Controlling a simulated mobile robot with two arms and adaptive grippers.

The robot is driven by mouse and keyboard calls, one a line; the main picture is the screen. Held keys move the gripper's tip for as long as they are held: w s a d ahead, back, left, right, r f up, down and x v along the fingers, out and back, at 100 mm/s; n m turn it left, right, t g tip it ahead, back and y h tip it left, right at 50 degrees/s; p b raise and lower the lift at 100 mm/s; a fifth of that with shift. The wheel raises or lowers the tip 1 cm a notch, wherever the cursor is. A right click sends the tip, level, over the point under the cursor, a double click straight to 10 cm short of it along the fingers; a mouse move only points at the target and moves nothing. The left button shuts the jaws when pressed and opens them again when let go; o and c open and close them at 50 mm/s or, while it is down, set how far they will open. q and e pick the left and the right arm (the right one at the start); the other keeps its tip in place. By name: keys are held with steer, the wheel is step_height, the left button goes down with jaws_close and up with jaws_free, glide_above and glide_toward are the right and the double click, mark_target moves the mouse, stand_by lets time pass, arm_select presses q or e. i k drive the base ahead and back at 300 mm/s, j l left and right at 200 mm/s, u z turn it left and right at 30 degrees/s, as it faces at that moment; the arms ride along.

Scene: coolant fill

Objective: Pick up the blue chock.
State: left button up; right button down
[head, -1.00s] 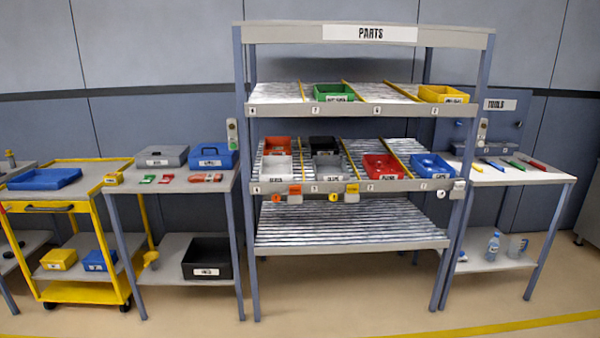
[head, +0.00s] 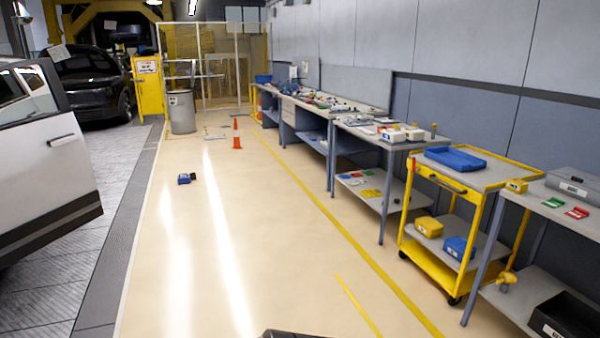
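A small dark blue object (head: 184,179) with a black part lies on the open floor, left of centre in the head view. It may be the blue chock, but it is too small to tell for sure. Neither of my grippers shows. Only a dark piece, perhaps of my own body, shows at the bottom edge, well apart from the blue object.
A white car (head: 40,150) with an open door is at left. A yellow trolley (head: 470,180) and workbenches (head: 390,140) line the right wall. The floor between is clear.

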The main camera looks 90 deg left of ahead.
mark_target(182, 179)
steer(key=u, duration=3.6)
steer(key=i+z, duration=0.2)
steer(key=i, duration=6.3)
steer(key=i+u, duration=0.15)
steer(key=i, duration=0.5)
steer(key=i+l+u, duration=0.2)
steer(key=i, duration=0.4)
steer(key=i+l+u, duration=0.15)
steer(key=i, duration=0.5)
